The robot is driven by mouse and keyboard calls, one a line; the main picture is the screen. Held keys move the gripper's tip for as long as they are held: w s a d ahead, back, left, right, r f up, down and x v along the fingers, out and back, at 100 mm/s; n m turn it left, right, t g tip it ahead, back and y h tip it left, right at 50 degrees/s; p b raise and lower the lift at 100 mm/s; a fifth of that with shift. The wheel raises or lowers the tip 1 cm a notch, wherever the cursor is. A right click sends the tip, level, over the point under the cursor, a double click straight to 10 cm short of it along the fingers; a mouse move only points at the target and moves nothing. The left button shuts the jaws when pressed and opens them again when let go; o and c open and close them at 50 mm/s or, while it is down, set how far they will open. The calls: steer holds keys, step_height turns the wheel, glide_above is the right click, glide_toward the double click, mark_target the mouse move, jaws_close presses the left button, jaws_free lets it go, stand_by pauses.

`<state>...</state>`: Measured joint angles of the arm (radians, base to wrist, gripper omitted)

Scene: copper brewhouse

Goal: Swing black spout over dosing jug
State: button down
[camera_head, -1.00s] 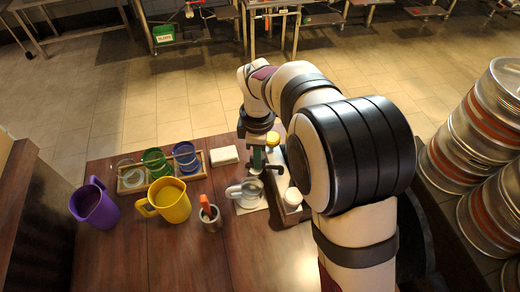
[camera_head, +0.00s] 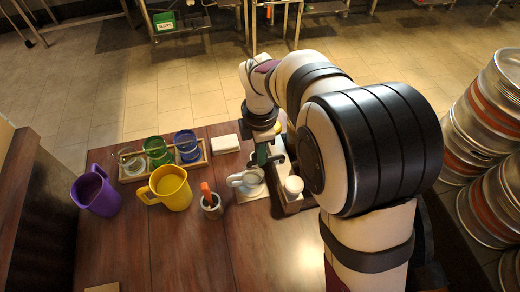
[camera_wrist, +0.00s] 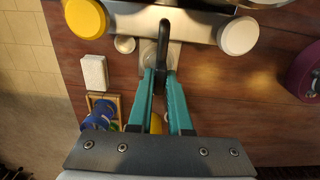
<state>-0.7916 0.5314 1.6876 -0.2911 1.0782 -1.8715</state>
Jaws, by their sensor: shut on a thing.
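My gripper (camera_wrist: 161,78) has teal fingers pointing at the black spout (camera_wrist: 164,38), and is shut on its free end. The spout comes off a pale metal bar between two round caps. The dosing jug (camera_head: 258,190) is a pale grey jug with a handle, standing on a light square mat (camera_head: 254,195) left of the bar. In the wrist view the jug (camera_wrist: 148,53) is partly covered by the spout and fingers. In the head view my gripper (camera_head: 262,156) is just above the jug's far edge. Whether the spout's outlet is over the jug's mouth cannot be told.
A yellow cap (camera_wrist: 86,18) and a white cap (camera_wrist: 239,36) top the bar. Left of the jug are a grey cup (camera_head: 212,209) with an orange-handled tool, a yellow jug (camera_head: 172,190) and a purple jug (camera_head: 97,193). A wooden rack (camera_head: 133,177) holds glasses beside a white block (camera_head: 226,144).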

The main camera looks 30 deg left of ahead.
steer(key=c, duration=1.1)
jaws_free()
step_height(320, 180, up, 16)
steer(key=shift+f, duration=0.1)
steer(key=shift+d, duration=0.1)
steer(key=s+d+m, duration=0.3)
steer(key=d+m, duration=1)
steer(key=d, duration=0.3)
steer(key=s+d+f+m, duration=0.2)
steer(key=s+d+m, duration=0.1)
steer(key=m, duration=0.3)
steer(key=s+d+f+m+y, duration=0.1)
steer(key=s+d+f+m, duration=0.2)
steer(key=s+m, duration=0.3)
steer(key=s+d+f+m, duration=0.2)
steer(key=s+d+m, duration=0.2)
steer(key=m, duration=0.3)
steer(key=shift+s+d+f+m+y, duration=0.1)
steer(key=shift+s+f+m+y, duration=0.05)
steer(key=shift+s+m+y, duration=0.25)
